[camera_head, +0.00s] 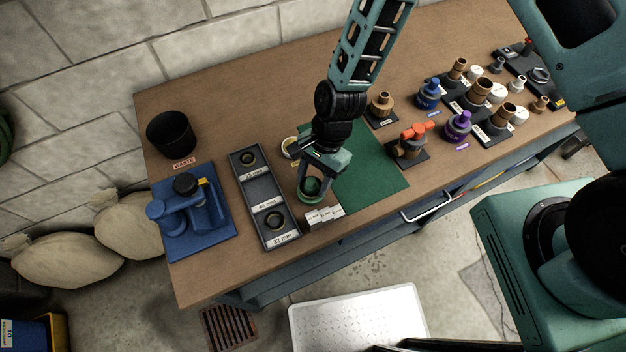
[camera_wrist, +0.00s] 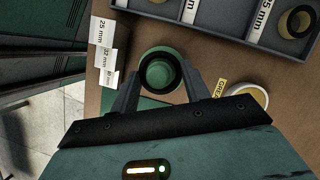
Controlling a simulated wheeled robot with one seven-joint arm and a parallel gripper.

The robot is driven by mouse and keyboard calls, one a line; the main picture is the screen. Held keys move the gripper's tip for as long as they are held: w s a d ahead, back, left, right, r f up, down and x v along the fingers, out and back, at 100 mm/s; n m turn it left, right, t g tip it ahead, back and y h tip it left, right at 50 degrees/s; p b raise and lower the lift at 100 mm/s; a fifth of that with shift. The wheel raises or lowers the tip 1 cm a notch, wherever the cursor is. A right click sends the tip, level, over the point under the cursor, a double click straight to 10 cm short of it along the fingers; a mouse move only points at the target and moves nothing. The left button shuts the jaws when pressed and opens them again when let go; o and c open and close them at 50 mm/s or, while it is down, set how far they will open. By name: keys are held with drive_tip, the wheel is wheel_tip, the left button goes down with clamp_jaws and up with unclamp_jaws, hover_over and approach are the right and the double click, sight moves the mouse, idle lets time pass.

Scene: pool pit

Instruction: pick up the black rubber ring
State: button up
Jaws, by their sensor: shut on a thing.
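My gripper (camera_head: 311,180) points down over the front middle of the bench. The green piece also shows below the fingers in the head view (camera_head: 311,187). Other dark rings lie in a labelled grey tray (camera_head: 262,197) to the left, one in the upper compartment (camera_head: 247,158) and one in the lower (camera_head: 275,222).
White labelled blocks (camera_head: 324,217) stand close by at the bench's front edge. A round yellowish tin (camera_head: 290,147) is behind my gripper. A green mat (camera_head: 372,180) lies to the right, with several fittings beyond. A blue tool (camera_head: 190,212) and black bin (camera_head: 171,133) stand left.

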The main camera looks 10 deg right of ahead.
drive_tip(key=shift+r+b, duration=1.2)
drive_tip(key=shift+r, duration=3.4)
